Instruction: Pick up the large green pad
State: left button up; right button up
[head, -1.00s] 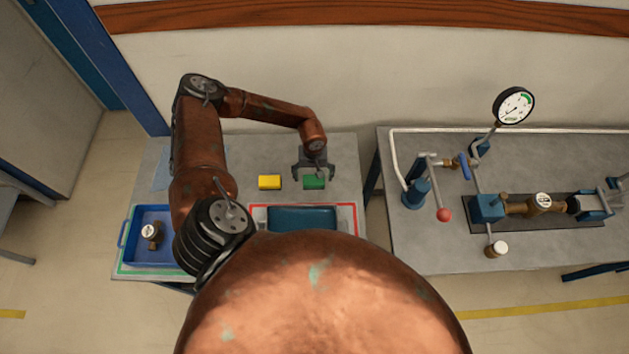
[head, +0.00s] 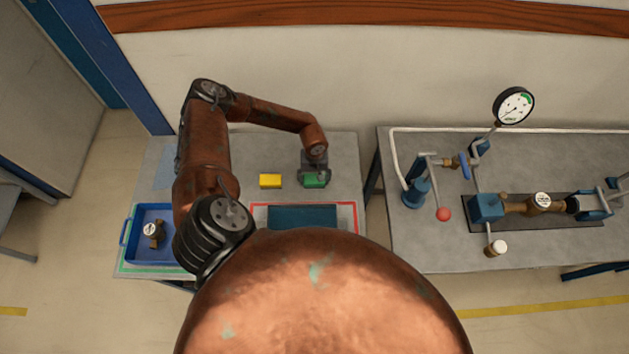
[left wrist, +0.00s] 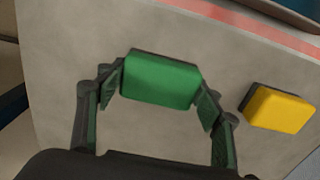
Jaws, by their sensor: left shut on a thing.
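The large green pad (head: 315,181) is near the right side of the left table in the head view. It also shows in the left wrist view (left wrist: 160,79), between the fingertips. My left gripper (head: 314,178) is shut on the green pad, with one finger against each short side, as the left wrist view shows (left wrist: 161,92). I cannot tell whether the pad is clear of the tabletop. My right gripper is not in view.
A yellow pad (head: 270,181) lies just left of the green pad. A dark teal tray or mat (head: 302,216) lies in a red-bordered area in front. A blue tray (head: 137,250) holds a brass meter (head: 154,234). The right bench (head: 440,255) carries pipework and a gauge (head: 513,106).

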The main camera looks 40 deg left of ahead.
pick_arm(q)
jog(key=shift+c, duration=1.1)
jog(key=shift+w+r+b, duration=0.1)
jog(key=shift+r+b, duration=0.2)
jog(key=shift+r, duration=0.35)
jog(key=s+d+r+b, duration=0.3)
jog(key=s+d+r, duration=0.5)
jog(key=s+r, duration=0.3)
jog(key=shift+d+r, duration=0.35)
jog(key=shift+d, duration=0.05)
